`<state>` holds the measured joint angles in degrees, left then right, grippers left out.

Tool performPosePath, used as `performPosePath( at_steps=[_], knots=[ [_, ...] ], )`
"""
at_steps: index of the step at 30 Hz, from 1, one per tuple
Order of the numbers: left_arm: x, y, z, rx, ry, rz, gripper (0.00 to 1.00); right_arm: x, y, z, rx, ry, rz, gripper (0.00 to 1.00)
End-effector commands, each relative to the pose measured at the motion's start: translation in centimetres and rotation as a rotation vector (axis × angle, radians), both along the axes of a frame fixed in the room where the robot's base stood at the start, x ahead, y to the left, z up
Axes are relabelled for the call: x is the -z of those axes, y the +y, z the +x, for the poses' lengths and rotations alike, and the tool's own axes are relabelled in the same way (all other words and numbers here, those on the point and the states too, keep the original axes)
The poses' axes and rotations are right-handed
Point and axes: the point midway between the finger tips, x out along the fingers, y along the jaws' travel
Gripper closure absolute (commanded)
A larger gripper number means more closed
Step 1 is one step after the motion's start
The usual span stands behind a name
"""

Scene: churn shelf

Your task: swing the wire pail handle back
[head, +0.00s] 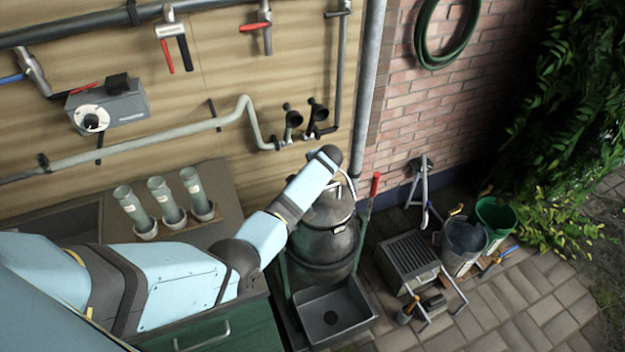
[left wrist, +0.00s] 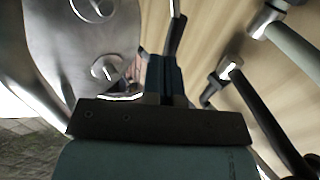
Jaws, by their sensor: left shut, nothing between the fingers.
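My left arm reaches across the head view to the top of a dark metal churn (head: 327,243), which stands upright in a stand. My left gripper shows in the left wrist view (left wrist: 164,75), shut with nothing between its fingers. Shiny metal with round knobs (left wrist: 105,68) fills the left of that view, close beside the fingers. In the head view my wrist covers the gripper and part of the churn's top. A thin pale curved piece (head: 350,184) shows beside my wrist; I cannot tell if it is a wire handle. A grey pail (head: 463,240) stands on the paving at right.
A green bucket (head: 495,213) stands behind the grey pail. A grey tray (head: 332,313) sits below the churn. Pipes (head: 190,132) and two black funnels run along the wooden wall. Several tubes (head: 165,198) stand on the counter at left. A slatted metal box (head: 408,258) is on the paving.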

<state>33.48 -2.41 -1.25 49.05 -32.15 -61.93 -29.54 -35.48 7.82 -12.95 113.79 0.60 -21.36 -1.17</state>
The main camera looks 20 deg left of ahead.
Motion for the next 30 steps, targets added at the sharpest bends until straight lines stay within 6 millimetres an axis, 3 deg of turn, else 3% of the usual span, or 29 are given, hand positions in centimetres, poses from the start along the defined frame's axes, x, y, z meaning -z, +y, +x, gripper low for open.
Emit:
performPosePath(
  at_steps=[8, 30],
  knots=[
    [1.7, 1.8, 2.4, -0.003, 0.089, -0.103, 1.00, 1.6, 0.6, 0.1, -0.009, 0.000, 0.008, 0.57],
    [2.9, 2.8, 3.2, -0.002, 0.087, -0.099, 1.00, 2.7, 0.3, 0.2, -0.007, -0.005, 0.004, 0.57]
  ],
)
